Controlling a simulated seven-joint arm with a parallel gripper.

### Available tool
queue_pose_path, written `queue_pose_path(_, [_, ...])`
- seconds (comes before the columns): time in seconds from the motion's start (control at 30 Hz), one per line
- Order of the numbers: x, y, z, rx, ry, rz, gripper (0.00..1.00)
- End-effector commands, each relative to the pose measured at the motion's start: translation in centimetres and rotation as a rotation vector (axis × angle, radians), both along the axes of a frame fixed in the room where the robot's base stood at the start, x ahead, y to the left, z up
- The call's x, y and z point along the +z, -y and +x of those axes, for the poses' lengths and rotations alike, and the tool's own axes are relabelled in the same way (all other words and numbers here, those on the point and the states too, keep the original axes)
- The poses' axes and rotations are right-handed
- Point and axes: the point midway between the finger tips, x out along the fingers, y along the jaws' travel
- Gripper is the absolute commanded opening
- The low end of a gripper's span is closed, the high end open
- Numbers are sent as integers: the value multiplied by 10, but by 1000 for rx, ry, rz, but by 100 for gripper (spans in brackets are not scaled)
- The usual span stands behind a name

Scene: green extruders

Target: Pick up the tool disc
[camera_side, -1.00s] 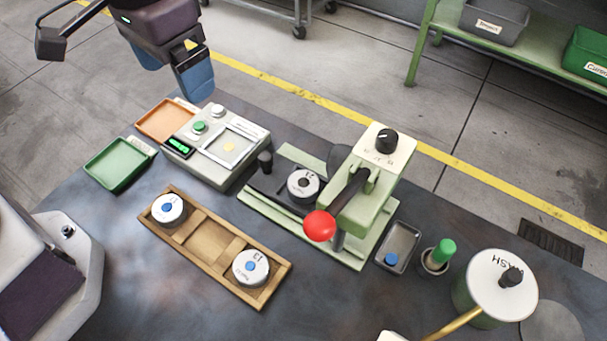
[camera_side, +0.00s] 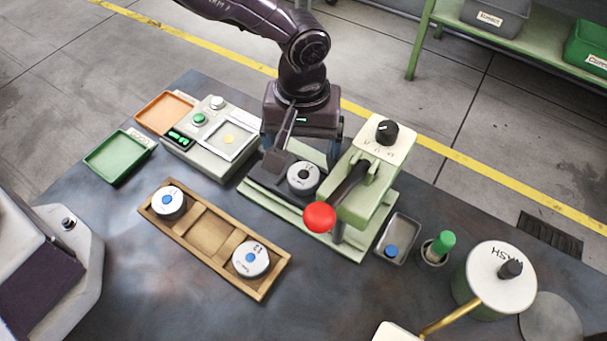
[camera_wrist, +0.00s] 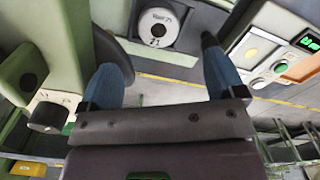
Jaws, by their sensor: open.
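A white disc with a dark centre (camera_side: 303,178) sits on the rail of the pale green press (camera_side: 365,190); it fits the name tool disc. In the wrist view this disc (camera_wrist: 158,27) lies beyond and between the fingertips. My gripper (camera_side: 304,150) is open and empty, just behind the disc and close to the press column. Its blue fingers also show in the wrist view (camera_wrist: 160,60), apart with nothing between them. Two other white discs with blue centres, one at the left (camera_side: 168,202) and one at the right (camera_side: 251,259), lie in the wooden tray (camera_side: 208,232).
The press's red lever knob (camera_side: 319,218) stands in front right of the disc. A grey device with a green button (camera_side: 199,118) is at the left. A small grey tray (camera_side: 401,232), a green-topped bottle (camera_side: 443,243) and the wash pot (camera_side: 496,272) stand at the right.

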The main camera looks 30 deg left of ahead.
Motion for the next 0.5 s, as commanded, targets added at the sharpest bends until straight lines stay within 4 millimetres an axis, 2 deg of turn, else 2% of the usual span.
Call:
queue_pose_path(0.1, [-19,0,0,-1,-2,1,89])
queue_pose_path(0.33, [-35,0,0,-2,-1,0,89])
queue_pose_path(0.5, [-62,1,0,-2,-1,0,89])
